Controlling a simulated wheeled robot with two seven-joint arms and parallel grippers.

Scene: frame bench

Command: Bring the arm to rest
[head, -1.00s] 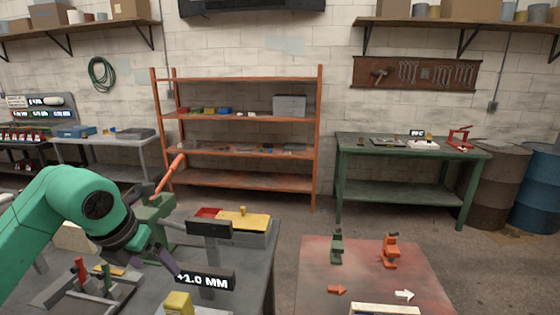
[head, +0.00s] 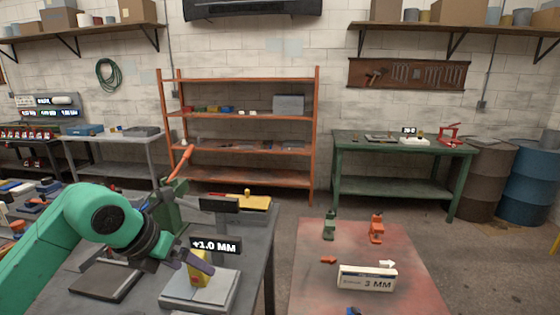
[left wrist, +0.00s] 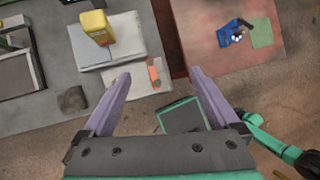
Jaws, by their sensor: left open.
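My left arm comes in from the left in the head view, and its gripper (head: 185,264) is over the grey bench (head: 256,262). In the left wrist view the two purple fingers of this gripper (left wrist: 157,76) stand wide apart with nothing between them. A yellow block (head: 199,272) is close to the fingers in the head view, on a grey plate (head: 180,292). In the left wrist view the yellow block (left wrist: 97,27) lies beyond the fingertips, apart from them. My right gripper does not show.
A gauge display (head: 214,246) reads +1.0 MM by the gripper. A red table (head: 310,285) at right carries a green clamp (head: 330,226), an orange clamp (head: 376,229) and a box marked 3 MM (head: 367,279). Open floor shows behind it.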

